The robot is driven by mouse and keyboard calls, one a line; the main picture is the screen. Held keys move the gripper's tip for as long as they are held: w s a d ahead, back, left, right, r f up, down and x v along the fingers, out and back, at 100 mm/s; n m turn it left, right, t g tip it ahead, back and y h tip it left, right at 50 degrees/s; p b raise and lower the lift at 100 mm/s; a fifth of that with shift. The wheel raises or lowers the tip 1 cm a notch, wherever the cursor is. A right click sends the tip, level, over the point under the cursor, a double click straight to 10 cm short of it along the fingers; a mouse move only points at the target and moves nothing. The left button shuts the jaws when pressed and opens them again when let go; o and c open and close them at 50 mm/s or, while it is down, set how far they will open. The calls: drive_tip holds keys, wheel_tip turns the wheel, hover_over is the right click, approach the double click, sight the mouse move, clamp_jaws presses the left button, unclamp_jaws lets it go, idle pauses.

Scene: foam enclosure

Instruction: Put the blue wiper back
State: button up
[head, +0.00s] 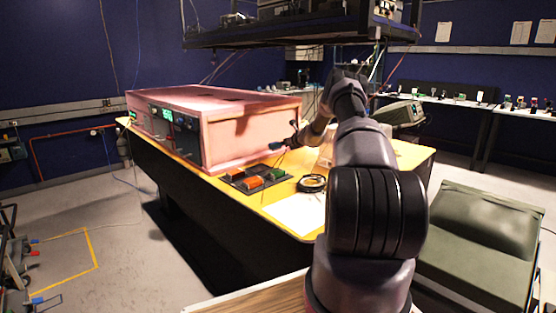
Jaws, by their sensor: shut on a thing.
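My gripper (289,143) is at the end of my arm, in front of the right end of the pink foam enclosure and above the yellow tabletop. It is shut on the blue wiper (276,146), which shows as a small dark blue shape at the fingertips. A dark tray (240,184) lies on the table below and to the left of the gripper. It holds orange wipers (253,183) and a green wiper (278,174). The wiper is apart from the tray. The fingers are small and dark in this view.
The pink foam enclosure (240,140) stands at the back left of the yellow table (395,157). A black ring-shaped coil (312,183) and a white sheet (297,212) lie right of the tray. A dark shelf (285,35) hangs overhead. A green cushioned seat (485,235) stands at the right.

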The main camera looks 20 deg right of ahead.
sight(279, 163)
drive_tip(key=shift+f, duration=3.05)
drive_tip(key=shift+f, duration=0.1)
